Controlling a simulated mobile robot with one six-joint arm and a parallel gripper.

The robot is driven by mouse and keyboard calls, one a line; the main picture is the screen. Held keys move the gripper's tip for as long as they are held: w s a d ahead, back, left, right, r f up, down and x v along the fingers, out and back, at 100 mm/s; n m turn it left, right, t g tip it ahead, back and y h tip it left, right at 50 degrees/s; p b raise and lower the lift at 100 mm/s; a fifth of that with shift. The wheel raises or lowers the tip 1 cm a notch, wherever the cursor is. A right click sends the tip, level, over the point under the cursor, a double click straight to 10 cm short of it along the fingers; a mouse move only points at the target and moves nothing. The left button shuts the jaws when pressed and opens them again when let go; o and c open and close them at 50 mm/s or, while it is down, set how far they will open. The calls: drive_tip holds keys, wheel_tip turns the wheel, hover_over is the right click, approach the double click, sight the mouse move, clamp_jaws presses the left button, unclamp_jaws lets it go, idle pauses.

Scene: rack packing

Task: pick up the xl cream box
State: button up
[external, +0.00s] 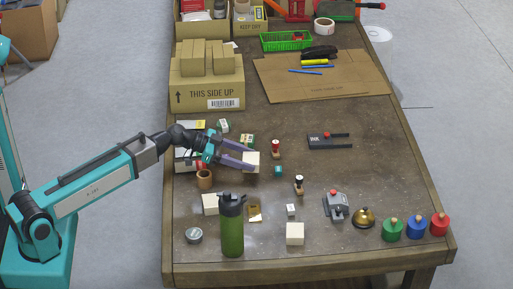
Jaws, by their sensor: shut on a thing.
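My gripper (244,160) is over the left part of the table. Its purple fingers are around a cream box (251,162) and are shut on it. I cannot tell from this view whether the box is touching the table or held just above it. Two other cream boxes show on the table: one (210,204) left of the green bottle and one (295,234) near the front edge. A much smaller white box (291,210) lies between them and the stamps. I cannot tell the size labels of the boxes.
A green bottle (232,228) stands upright in front of my arm. A brown cup (204,179) is below my gripper's wrist. Stamps (276,149) and (299,185) stand right of the held box. Large cartons (207,94) sit behind. The right middle of the table (380,175) is clear.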

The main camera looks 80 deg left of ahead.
drive_tip(key=shift+r, duration=0.55)
